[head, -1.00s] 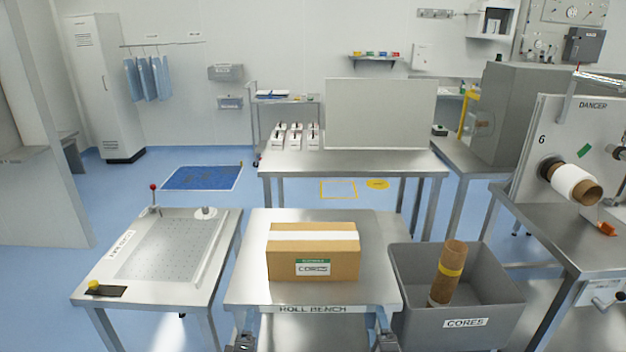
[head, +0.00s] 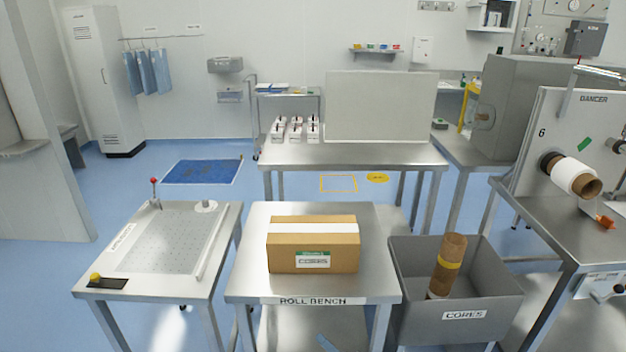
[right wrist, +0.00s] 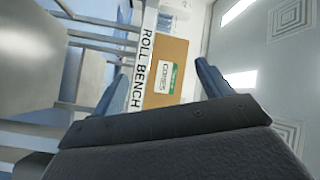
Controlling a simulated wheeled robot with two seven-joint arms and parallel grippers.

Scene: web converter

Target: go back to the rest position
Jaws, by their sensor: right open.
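My right gripper (right wrist: 163,88) is open and empty in the right wrist view, its two blue fingers spread apart. The roll bench's label and the cardboard box marked CORES (right wrist: 165,72) show beyond the fingers, apart from them. My left gripper is in neither view.
A grey bin marked CORES (head: 463,316) stands right of the bench and holds an upright, slightly tilted brown core (head: 447,266). A perforated steel table (head: 165,240) stands on the left. The dancer machine (head: 560,130) is at right. Blue floor lies open between the tables.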

